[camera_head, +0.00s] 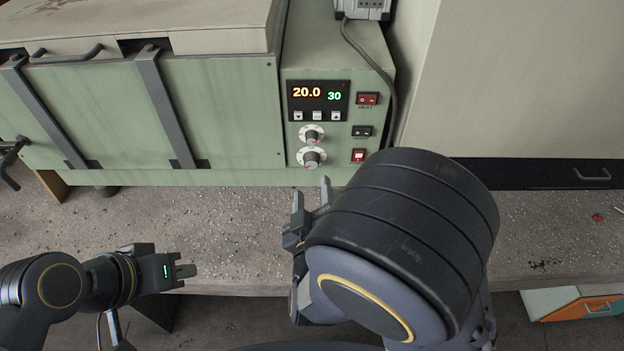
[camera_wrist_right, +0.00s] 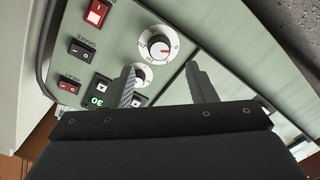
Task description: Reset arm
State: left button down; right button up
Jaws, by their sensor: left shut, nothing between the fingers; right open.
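My left gripper (camera_head: 186,271) is at the lower left in the head view, over the front edge of the bench, shut and empty. My right gripper (camera_head: 312,195) is in front of the green machine's control panel, its fingers pointing up toward it, partly hidden behind my own dark arm link. In the right wrist view the two fingers of my right gripper (camera_wrist_right: 163,88) are apart with nothing between them. A white round knob (camera_wrist_right: 160,47) shows beyond the fingertips; a second knob is partly hidden behind one finger.
The green machine (camera_head: 230,120) carries a display (camera_head: 318,100) reading 20.0 and 30, two knobs (camera_head: 312,146) and red and black switches (camera_head: 367,98). A cable runs down its right side. The concrete bench (camera_head: 240,235) is clear in front.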

jog(key=shift+s, duration=0.65)
jog(key=d+r+m+g+y+p, duration=0.3)
jog(key=d+r+m+g+y, duration=0.3)
jog(key=d+m+g, duration=0.15)
jog(key=s+d+r+m+g+h+p, duration=0.2)
jog(key=s+d+g, duration=0.2)
jog(key=s+d, duration=0.9)
jog(key=shift+s+r+h+p, duration=0.15)
jog(key=shift+s+h+p, duration=0.2)
jog(key=shift+s, duration=0.9)
